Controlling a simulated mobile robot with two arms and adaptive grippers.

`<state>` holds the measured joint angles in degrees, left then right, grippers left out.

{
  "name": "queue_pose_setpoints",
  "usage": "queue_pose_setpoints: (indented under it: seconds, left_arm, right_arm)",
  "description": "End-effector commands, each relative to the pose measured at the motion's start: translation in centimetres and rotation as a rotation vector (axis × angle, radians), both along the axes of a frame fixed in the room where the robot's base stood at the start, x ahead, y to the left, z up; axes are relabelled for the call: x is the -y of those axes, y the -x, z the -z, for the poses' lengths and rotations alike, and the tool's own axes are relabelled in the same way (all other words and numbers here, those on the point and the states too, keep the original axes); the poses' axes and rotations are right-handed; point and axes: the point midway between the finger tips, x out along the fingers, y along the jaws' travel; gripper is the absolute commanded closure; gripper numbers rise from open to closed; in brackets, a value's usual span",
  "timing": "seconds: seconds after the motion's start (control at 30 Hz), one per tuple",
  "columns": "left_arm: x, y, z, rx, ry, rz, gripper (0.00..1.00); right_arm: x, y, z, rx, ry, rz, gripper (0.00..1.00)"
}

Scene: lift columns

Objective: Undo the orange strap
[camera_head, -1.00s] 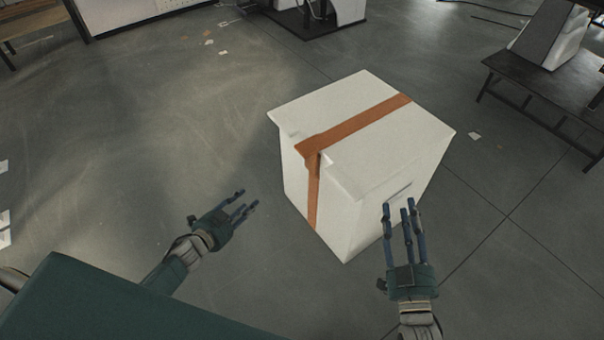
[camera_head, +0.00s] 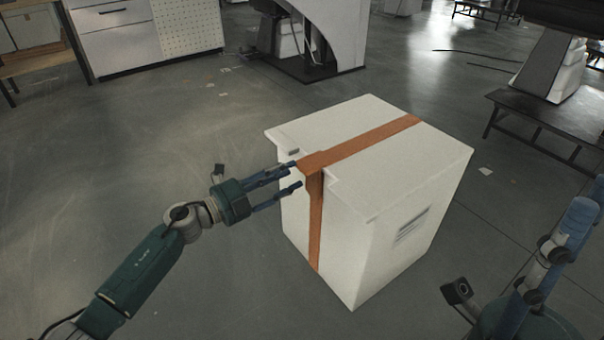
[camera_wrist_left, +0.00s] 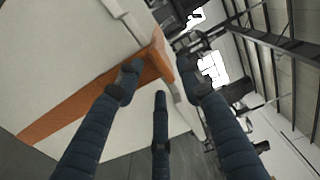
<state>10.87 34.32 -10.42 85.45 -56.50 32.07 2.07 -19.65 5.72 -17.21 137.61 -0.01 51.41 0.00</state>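The orange strap (camera_head: 316,225) runs over the top of a white box (camera_head: 400,245) and down its left front face. My left gripper (camera_head: 294,176) is open, its blue fingers at the top left edge of the box by the strap's corner. In the left wrist view, the strap (camera_wrist_left: 75,108) crosses the box face to the edge. There, the spread fingers (camera_wrist_left: 163,78) stand around the strap's corner. I cannot tell whether they touch it. My right gripper (camera_head: 575,225) is at the lower right, apart from the box, and only partly in view.
A dark low bench (camera_head: 545,120) stands at the right behind the box. A white cabinet (camera_head: 120,40) and a machine with a pale base (camera_head: 345,35) stand at the back.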

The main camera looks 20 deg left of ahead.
Motion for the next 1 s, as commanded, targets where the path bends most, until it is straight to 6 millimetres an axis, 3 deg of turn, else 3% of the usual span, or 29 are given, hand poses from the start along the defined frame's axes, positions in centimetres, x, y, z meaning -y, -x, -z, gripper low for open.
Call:
queue_pose_setpoints:
  seconds: [0.1, 0.3, 0.67, 0.87, 1.0]
  left_arm:
    - [1.4, -1.8, 0.1, 0.002, 0.003, 0.000, 0.62]
    - [2.8, -3.7, 0.1, 0.000, 0.002, -0.001, 0.62]
    - [3.2, -4.1, 0.1, -0.002, 0.001, -0.001, 0.62]
    - [3.2, -4.1, 0.1, -0.003, 0.002, -0.001, 0.98]
    - [3.1, -4.1, 0.1, -0.003, 0.002, -0.001, 1.00]
  right_arm:
    - [-0.1, -0.1, 0.0, 0.021, 0.002, 0.002, 0.60]
    - [-0.2, -0.2, -0.4, 0.042, 0.005, 0.002, 0.60]
    - [-0.2, -0.4, -0.6, 0.040, 0.007, 0.001, 0.60]
    - [-0.2, -0.3, -0.6, 0.041, 0.007, 0.002, 0.60]
    - [-0.2, -0.3, -0.6, 0.042, 0.006, 0.002, 0.60]
